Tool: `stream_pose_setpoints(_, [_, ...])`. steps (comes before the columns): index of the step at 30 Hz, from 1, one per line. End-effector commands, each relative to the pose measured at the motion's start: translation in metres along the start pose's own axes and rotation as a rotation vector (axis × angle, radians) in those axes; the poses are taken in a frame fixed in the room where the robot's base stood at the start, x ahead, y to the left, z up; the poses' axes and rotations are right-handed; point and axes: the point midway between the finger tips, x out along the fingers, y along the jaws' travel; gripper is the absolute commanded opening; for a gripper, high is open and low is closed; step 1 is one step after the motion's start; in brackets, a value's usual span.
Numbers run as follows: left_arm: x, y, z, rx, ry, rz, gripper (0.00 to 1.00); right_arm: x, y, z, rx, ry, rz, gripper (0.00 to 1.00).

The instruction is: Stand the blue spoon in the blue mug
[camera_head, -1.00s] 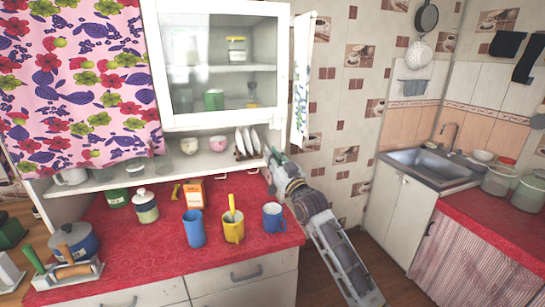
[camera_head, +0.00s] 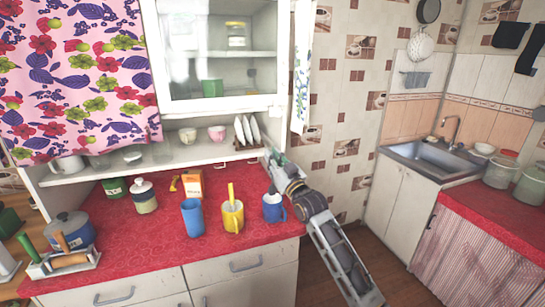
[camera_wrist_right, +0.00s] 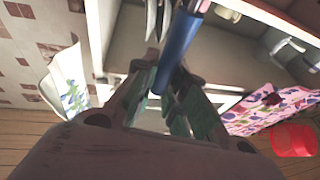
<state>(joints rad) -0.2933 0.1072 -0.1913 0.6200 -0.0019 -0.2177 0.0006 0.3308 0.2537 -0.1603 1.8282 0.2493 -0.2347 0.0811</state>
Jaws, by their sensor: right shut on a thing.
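The blue mug (camera_head: 272,209) stands upright on the red counter, at the right of the row of cups, with its handle to the right. My right gripper (camera_head: 270,160) is above and behind it, close to the shelf edge. In the right wrist view the gripper (camera_wrist_right: 168,92) is shut on the blue spoon (camera_wrist_right: 178,50), whose thick blue part runs up between the fingers. The spoon's far end is not clear there, and the spoon is too small to make out in the head view. My left gripper is not in view.
A yellow mug (camera_head: 233,219) with a yellow spoon in it and a tall blue cup (camera_head: 193,218) stand left of the blue mug. Plates in a rack (camera_head: 247,132) stand on the shelf near my right gripper. The counter's front strip is clear.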

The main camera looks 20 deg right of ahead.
Motion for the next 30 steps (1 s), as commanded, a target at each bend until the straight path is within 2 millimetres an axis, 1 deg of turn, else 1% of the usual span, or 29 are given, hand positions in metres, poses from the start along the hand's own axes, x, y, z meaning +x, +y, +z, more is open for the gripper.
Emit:
stream_pose_setpoints(7, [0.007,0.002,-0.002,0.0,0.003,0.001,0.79,-0.004,0.0,0.013,0.0,-0.001,0.0,0.0])
stream_pose_setpoints(16, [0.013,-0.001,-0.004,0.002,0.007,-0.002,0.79,-0.008,0.0,0.026,0.0,0.0,-0.001,0.0])
stream_pose_setpoints(23, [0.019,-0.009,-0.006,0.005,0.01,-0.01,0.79,-0.011,0.0,0.037,0.0,-0.001,-0.001,0.0])
stream_pose_setpoints(30, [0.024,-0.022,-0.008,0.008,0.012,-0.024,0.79,-0.015,0.0,0.048,0.0,-0.001,-0.001,0.0])
